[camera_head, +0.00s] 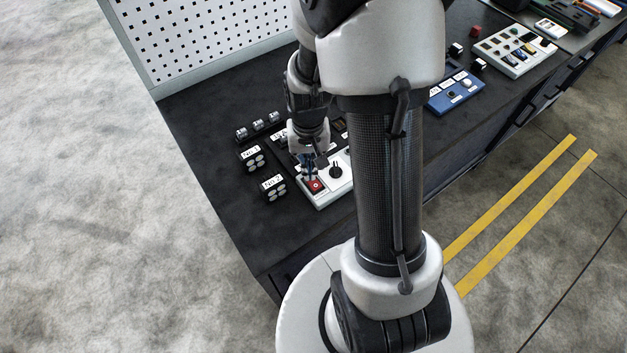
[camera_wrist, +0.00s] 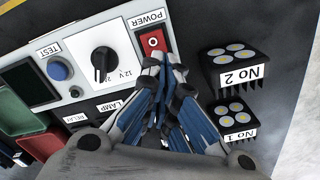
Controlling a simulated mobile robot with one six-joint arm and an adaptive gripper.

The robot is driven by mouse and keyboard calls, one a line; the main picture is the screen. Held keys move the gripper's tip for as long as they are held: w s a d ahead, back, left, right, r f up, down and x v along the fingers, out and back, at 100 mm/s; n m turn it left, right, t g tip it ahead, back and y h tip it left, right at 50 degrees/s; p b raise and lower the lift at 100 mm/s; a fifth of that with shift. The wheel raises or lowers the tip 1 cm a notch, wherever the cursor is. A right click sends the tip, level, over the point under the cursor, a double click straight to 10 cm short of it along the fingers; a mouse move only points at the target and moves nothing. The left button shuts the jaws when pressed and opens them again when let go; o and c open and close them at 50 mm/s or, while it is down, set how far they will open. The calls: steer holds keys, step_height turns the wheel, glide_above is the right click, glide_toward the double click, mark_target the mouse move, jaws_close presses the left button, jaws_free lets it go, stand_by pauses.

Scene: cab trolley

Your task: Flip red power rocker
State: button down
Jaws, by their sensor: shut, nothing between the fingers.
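The red power rocker (camera_wrist: 153,42) sits in the white control panel (camera_wrist: 85,45) under a POWER label, with a white ring mark on its face. It also shows in the head view as a small red switch (camera_head: 316,186) at the panel's front left corner. My gripper (camera_wrist: 160,62) is shut and empty, with its fingertips at the near edge of the rocker in the wrist view. I cannot tell whether they touch it. In the head view my gripper (camera_head: 309,172) points down just above and behind the rocker. Which way the rocker is tilted is unclear.
A black rotary knob (camera_wrist: 101,60) and blue TEST button (camera_wrist: 58,70) are beside the rocker. Lamp blocks No 2 (camera_wrist: 236,66) and No 1 (camera_wrist: 232,120) stand close to the panel. A blue box (camera_head: 456,92) lies farther right. Dark tabletop is free at front left.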

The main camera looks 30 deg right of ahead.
steer(key=shift+f+b, duration=0.75)
steer(key=shift+f, duration=0.3)
steer(key=shift+r, duration=0.2)
steer(key=shift+r+p, duration=2.85)
steer(key=shift+r, duration=0.5)
